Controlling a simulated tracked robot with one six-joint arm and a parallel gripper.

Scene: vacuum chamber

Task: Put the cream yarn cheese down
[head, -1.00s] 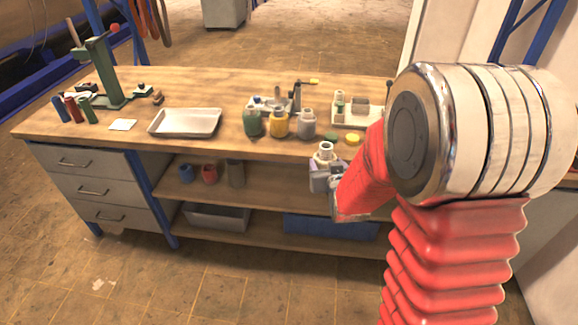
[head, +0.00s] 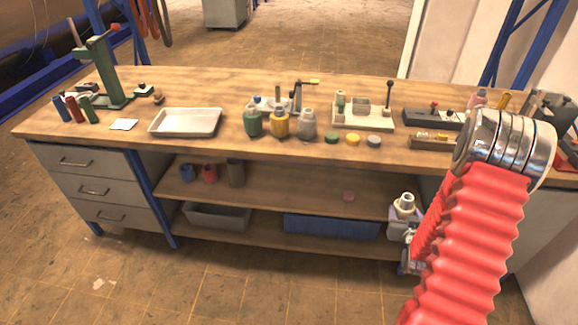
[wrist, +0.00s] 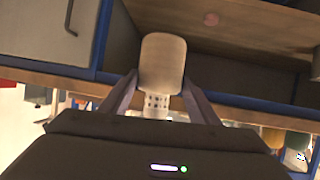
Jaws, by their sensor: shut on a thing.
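My arm hides part of the bench's right end.
The wooden benchtop (head: 225,95) carries a metal tray (head: 186,122), several bottles and a light fixture block (head: 362,112). A dark box (head: 432,118) stands at the right. The shelf (head: 290,199) has free room right of the grey cup (head: 235,172). A blue bin (head: 332,226) sits below.

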